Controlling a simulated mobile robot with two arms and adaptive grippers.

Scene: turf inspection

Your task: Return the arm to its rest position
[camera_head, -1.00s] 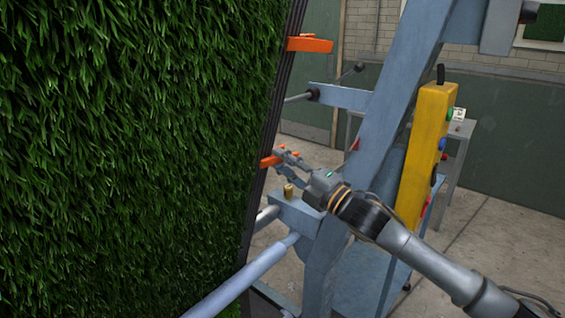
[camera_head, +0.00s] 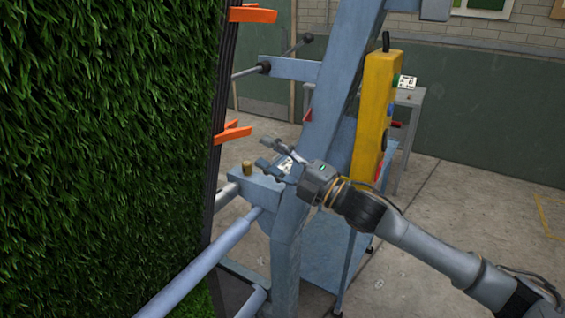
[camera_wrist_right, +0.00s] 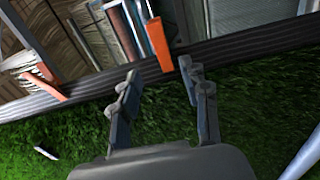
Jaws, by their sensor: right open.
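My right gripper (camera_head: 272,154) is open and empty in the head view, in front of the blue-grey machine frame. Its two fingers (camera_wrist_right: 160,84) stand apart in the right wrist view with nothing between them. The lower orange clamp (camera_head: 231,132) sits on the dark edge strip of the turf panel (camera_head: 100,130), to the left of the gripper and apart from it. An orange clamp (camera_wrist_right: 158,45) also shows beyond the fingertips in the wrist view. My left gripper is not in the head view.
The upper orange clamp (camera_head: 252,15) is on the same edge strip. The blue-grey frame (camera_head: 335,85) and a yellow control box (camera_head: 374,110) with buttons stand close to my right arm. A grey table (camera_head: 408,98) is behind. Open concrete floor (camera_head: 470,215) lies at right.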

